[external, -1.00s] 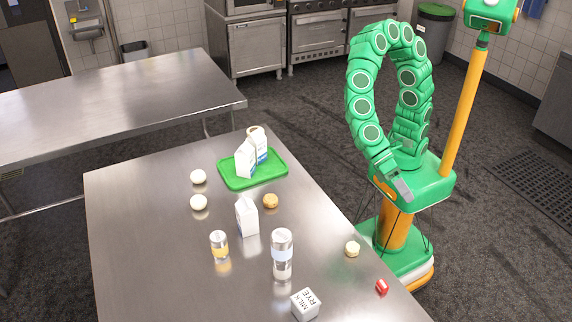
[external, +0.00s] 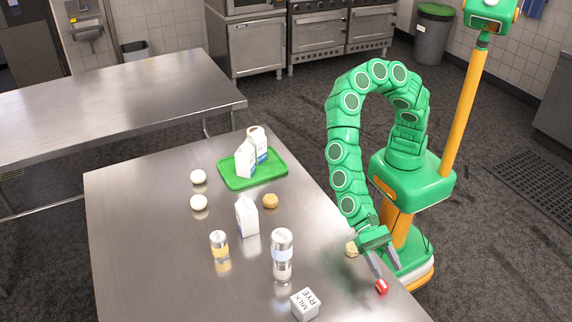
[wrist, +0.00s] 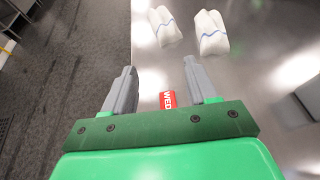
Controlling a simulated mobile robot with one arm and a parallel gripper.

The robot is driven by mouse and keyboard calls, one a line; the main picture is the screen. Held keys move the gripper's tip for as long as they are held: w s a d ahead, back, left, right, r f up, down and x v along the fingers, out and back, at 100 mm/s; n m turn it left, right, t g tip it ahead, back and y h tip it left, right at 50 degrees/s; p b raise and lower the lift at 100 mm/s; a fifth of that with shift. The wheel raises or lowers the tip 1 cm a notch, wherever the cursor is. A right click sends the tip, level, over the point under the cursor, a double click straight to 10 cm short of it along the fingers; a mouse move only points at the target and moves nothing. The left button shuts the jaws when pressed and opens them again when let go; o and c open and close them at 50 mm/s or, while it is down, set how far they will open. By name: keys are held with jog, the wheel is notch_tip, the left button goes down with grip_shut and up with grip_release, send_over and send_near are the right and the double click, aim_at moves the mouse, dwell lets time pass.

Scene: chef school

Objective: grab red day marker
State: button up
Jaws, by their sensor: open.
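The red day marker (external: 381,287) is a small red block near the right edge of the steel table. In the wrist view the marker (wrist: 167,100) shows white letters reading "WED". It lies between my fingers in that picture, nearer the right finger. My gripper (external: 388,269) is open and points down, close to the marker in the external view. In the wrist view my gripper (wrist: 158,67) has its two grey fingers spread with nothing held. I cannot tell whether a finger touches the marker.
A white lettered block (external: 305,304), a clear shaker (external: 282,255), a smaller shaker (external: 219,244) and a carton (external: 246,216) stand on the table (external: 150,245). A bun (external: 351,249) is beside my gripper. Two white, blue-striped cloths (wrist: 165,27) (wrist: 211,33) lie beyond the marker.

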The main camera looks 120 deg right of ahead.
aim_at(384, 285)
jog(key=shift+f, duration=3.4)
jog(key=shift+x, duration=1.5)
jog(key=c, duration=1)
